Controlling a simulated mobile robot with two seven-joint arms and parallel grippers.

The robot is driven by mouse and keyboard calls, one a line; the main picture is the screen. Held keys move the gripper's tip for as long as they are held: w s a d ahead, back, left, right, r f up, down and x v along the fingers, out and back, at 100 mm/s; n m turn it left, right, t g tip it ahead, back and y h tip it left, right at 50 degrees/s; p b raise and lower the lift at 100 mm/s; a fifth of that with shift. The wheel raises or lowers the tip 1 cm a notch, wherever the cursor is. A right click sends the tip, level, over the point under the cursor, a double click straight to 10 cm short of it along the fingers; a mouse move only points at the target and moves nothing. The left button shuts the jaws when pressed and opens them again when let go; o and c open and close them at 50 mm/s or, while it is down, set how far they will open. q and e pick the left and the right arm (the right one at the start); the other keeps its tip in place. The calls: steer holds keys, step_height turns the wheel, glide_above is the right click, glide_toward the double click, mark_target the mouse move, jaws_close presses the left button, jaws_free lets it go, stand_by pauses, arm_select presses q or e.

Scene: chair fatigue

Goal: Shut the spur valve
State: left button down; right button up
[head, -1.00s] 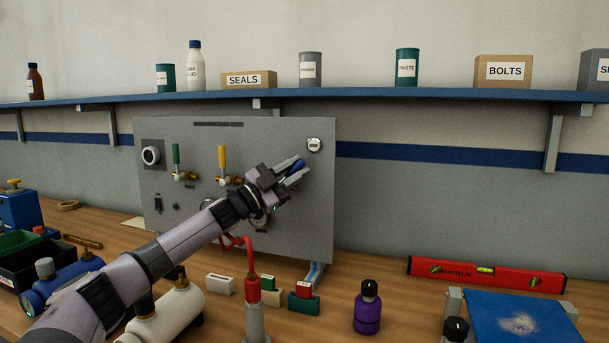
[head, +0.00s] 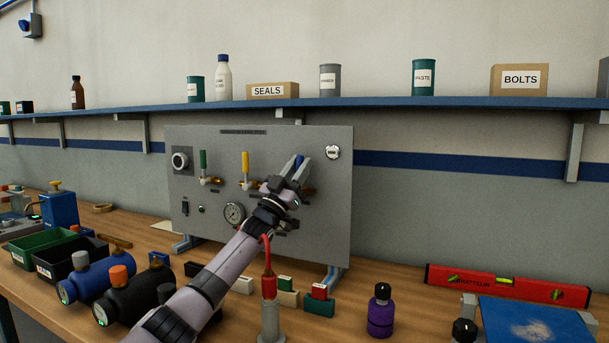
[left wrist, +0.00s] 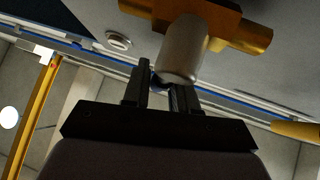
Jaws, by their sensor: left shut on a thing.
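The grey upright panel (head: 230,150) carries a green-handled valve (head: 203,163), a yellow-handled valve (head: 245,165) and a blue-handled valve at its right. I cannot read which label says spur. My left gripper (head: 301,168) is shut on the blue handle (head: 298,160), with its fingers on either side of it. In the left wrist view, the fingers (left wrist: 163,88) close around a dark blue end below a pale metal stem (left wrist: 182,48) and brass valve body (left wrist: 235,25). The gripper and arm partly hide this valve in the head view. My right gripper is out of view.
A round gauge (head: 234,214) sits on the panel behind my left arm. A red-topped cylinder (head: 269,290), a purple bottle (head: 380,312) and small blocks (head: 319,300) stand in front. A red level (head: 505,286) lies right. The blue shelf (head: 400,102) spans above.

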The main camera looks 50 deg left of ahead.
arm_select(q)
steer(key=shift+s+a+n+g+y, duration=0.15)
steer(key=shift+a+n+y, duration=0.05)
steer(key=shift+n+y, duration=0.65)
steer(key=shift+s+a+n+g+y, duration=0.1)
steer(key=shift+a+n+g+y, duration=0.05)
steer(key=shift+n+y, duration=0.65)
steer(key=shift+y, duration=0.25)
steer(key=c, duration=1)
jaws_free()
steer(key=shift+a, duration=0.1)
steer(key=b+v, duration=0.2)
steer(key=v, duration=0.5)
steer(key=shift+b, duration=0.3)
steer(key=shift+r, duration=0.1)
